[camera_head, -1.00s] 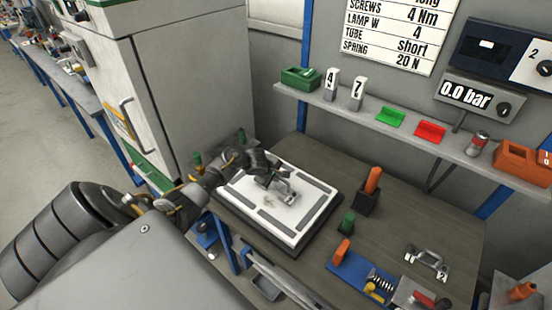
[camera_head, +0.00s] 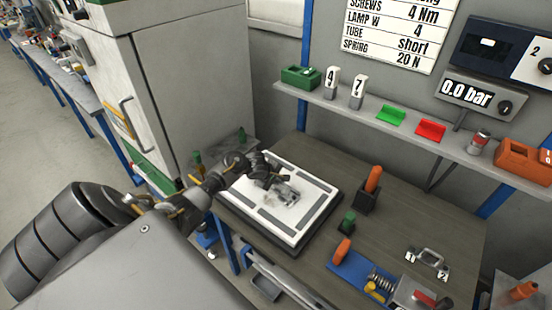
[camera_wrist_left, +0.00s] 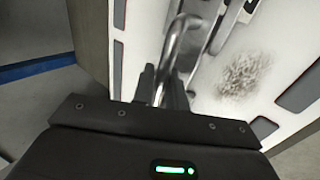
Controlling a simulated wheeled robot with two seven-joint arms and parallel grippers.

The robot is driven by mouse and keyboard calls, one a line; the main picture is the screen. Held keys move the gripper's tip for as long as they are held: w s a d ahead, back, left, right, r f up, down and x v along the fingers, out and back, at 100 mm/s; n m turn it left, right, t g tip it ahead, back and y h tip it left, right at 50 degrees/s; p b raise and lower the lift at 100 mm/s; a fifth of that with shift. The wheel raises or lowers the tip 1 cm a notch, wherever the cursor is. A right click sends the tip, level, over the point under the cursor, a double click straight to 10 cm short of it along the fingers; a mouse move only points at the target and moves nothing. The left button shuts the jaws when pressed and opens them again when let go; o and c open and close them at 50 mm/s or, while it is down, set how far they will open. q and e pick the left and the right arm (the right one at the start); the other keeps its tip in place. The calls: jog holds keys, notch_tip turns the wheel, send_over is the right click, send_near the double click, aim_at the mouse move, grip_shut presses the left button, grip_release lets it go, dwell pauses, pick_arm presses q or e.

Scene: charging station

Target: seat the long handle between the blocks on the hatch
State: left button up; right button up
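The hatch (camera_head: 312,215) is a white panel with grey strips on a dark base on the bench. My left gripper (camera_head: 264,182) reaches over its upper left part. A metal bow handle (camera_head: 285,194) is at the gripper's tips, low over the panel. In the left wrist view the handle (camera_wrist_left: 176,42) runs up from between the two dark fingers (camera_wrist_left: 163,85), which look closed on it. Grey block-like parts (camera_wrist_left: 238,12) show near its far end. I cannot tell whether the handle touches the panel or sits between the blocks. My right gripper is not in view.
A second handle (camera_head: 428,260) with number tags lies at the bench's right. An orange-handled tool in a black holder (camera_head: 366,200), a green piece (camera_head: 346,222) and a blue fixture (camera_head: 352,270) stand right of the hatch. A shelf (camera_head: 410,134) runs behind.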

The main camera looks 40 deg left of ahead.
pick_arm(q)
jog(key=o, duration=0.4)
jog(key=shift+o, duration=0.2)
jog(key=v, duration=1.1)
jog(key=shift+p, duration=0.4)
